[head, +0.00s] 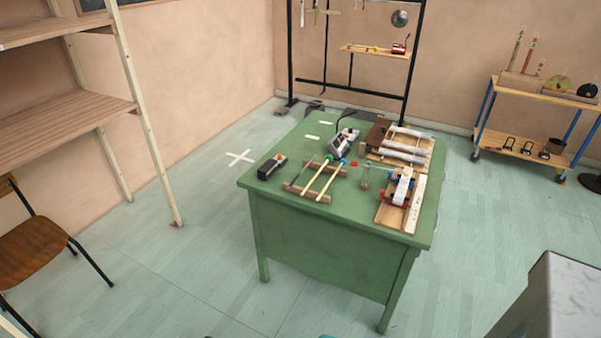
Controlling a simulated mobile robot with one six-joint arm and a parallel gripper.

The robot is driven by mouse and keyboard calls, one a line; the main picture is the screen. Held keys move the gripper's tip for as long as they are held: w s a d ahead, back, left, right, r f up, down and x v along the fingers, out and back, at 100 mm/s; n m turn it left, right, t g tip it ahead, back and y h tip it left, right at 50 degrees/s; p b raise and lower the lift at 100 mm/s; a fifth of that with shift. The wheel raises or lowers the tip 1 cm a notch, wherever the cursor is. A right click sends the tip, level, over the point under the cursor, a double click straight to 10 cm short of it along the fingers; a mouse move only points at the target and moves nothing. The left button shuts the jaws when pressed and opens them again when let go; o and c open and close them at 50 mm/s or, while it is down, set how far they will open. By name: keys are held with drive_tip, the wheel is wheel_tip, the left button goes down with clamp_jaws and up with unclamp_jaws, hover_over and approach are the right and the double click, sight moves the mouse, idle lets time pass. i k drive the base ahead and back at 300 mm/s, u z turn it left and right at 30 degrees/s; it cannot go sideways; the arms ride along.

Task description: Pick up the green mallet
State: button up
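Two mallets with pale wooden sticks lie side by side across a low wooden rack (293,188) on the green table (300,228). The left one has a small dark green head (328,158), and its stick slants down to the left. The right one has a teal or blue-green head (344,161). The heads are small here, so I cannot be sure which is the green mallet. Both heads point to the far side, close to a grey device (342,143). A small red tip (353,164) lies just right of them. My gripper is not in view.
A black box (272,166) sits left of the rack. Wooden boards with silvery tubes (404,153) and a red-and-blue clamped piece (400,187) stand to the right. Shelves (60,127) and a chair (38,243) are at left, a trolley (545,97) at right. The floor before the table is open.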

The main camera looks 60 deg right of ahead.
sight(329, 158)
drive_tip(key=u, duration=0.65)
drive_tip(key=k, duration=1.35)
drive_tip(key=z, duration=0.2)
drive_tip(key=i, duration=0.95)
drive_tip(key=u, duration=0.25)
